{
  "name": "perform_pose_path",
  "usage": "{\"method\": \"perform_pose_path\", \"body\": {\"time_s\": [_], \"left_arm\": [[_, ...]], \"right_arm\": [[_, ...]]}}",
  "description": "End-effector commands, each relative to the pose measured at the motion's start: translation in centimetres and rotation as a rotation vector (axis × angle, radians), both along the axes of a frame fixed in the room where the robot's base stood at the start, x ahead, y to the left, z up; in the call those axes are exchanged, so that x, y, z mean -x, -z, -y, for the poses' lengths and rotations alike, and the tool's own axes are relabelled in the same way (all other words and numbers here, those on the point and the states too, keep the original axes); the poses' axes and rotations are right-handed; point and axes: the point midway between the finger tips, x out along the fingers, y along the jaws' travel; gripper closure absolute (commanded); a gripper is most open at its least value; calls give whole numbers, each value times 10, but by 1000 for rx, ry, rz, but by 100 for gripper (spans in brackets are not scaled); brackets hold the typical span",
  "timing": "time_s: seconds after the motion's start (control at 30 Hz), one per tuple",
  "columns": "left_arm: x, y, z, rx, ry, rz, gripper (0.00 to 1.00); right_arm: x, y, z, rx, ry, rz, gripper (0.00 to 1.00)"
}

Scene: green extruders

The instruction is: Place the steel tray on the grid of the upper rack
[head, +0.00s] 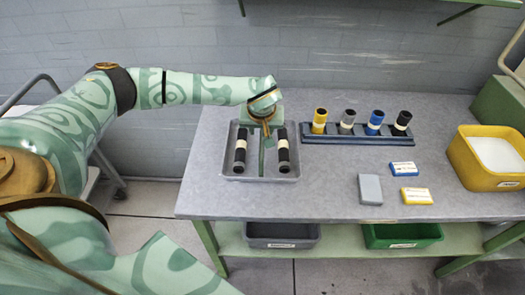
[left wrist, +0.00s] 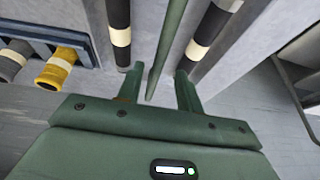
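The steel tray (head: 232,178) is a shallow grey tray at the left of the workbench. Two black cylinders with pale bands, left (head: 240,150) and right (head: 283,152), lie in it on either side of a green bar (head: 262,160). My left gripper (head: 266,128) is above the tray's far end. In the left wrist view its two fingers (left wrist: 159,72) are apart, with the end of the green bar (left wrist: 166,60) between them and gaps on both sides. My right gripper is out of view. A green-framed shelf shows only partly at the top right (head: 470,9); its grid is not visible.
Right of the tray, a dark blue holder (head: 355,139) carries several coloured cylinders. Small blocks (head: 370,189) and a yellow bin (head: 462,160) stand farther right on the bench (head: 320,205). Grey (head: 281,243) and green (head: 402,243) bins sit on the shelf below.

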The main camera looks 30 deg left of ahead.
Motion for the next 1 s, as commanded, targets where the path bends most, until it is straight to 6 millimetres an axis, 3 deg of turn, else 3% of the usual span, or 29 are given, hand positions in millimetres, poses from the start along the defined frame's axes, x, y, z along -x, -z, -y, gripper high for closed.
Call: {"method": "perform_pose_path", "body": {"time_s": [0.43,0.73,0.87,1.0], "left_arm": [[-24,51,-12,1,0,-2,64],[-26,54,-14,1,0,0,64],[-26,54,-14,1,0,0,100],[-26,54,-14,1,0,0,100]], "right_arm": [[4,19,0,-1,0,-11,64],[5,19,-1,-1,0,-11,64],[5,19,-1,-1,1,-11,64],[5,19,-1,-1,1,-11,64]]}}
